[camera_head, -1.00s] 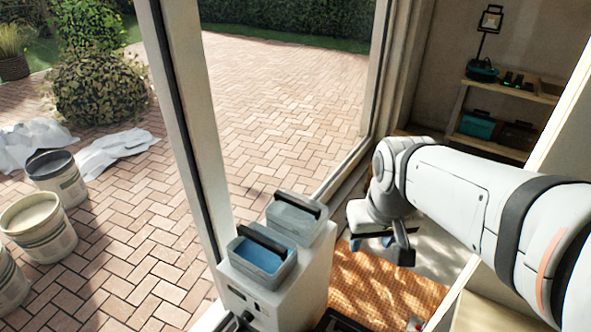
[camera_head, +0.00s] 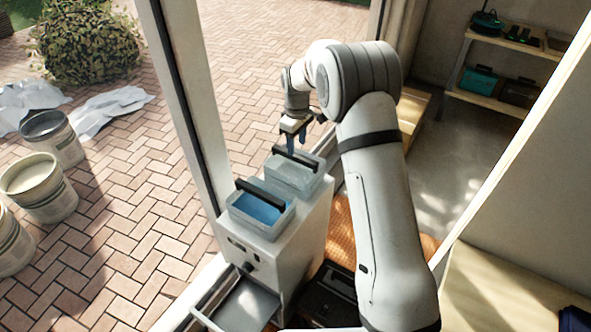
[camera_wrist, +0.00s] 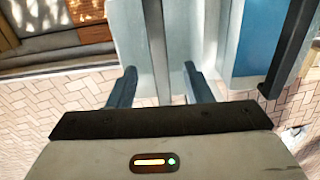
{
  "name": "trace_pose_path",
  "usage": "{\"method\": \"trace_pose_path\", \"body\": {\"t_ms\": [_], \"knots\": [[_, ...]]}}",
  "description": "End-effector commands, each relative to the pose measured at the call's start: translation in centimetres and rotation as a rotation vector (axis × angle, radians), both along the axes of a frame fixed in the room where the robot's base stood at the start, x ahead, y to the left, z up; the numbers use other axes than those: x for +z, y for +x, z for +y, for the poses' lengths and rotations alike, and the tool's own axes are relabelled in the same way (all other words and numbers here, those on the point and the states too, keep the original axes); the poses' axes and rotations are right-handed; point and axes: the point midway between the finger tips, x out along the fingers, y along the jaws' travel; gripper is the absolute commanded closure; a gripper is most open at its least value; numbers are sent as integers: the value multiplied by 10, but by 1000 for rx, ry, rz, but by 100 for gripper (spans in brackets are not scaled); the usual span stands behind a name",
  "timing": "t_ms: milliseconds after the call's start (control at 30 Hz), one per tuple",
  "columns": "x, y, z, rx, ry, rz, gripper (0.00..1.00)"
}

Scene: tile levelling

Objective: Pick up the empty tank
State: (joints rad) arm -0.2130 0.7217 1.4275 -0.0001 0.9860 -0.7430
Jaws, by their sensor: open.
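The empty tank (camera_head: 292,176) is a clear, pale box with a dark handle across its top. It sits at the back of the white station's top (camera_head: 258,262). Beside it, nearer to me, is a similar tank (camera_head: 257,213) holding blue liquid; it also shows at the right of the wrist view (camera_wrist: 262,35). My gripper (camera_head: 297,145) is open, with its blue fingers pointing down just above the empty tank's handle. In the wrist view the two fingers (camera_wrist: 161,84) are apart with nothing held between them. Contact with the handle cannot be told.
A window frame post (camera_head: 190,110) stands close to the left of the station. Several buckets (camera_head: 40,188) and white sheets (camera_head: 108,108) lie on the brick paving. A pulled-out grey tray (camera_head: 245,303) juts from the station's base. Shelves (camera_head: 488,95) stand at the back right.

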Motion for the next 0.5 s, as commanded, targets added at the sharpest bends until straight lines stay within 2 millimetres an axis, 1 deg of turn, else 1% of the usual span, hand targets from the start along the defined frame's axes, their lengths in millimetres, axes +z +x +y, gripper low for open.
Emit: {"method": "trace_pose_path", "body": {"t_ms": [33,167,433,500], "knots": [[-6,4,3,12,-1,3,55],[-18,7,6,30,-2,8,55],[-48,6,7,30,-2,10,55],[-58,5,7,30,-3,10,55]]}}
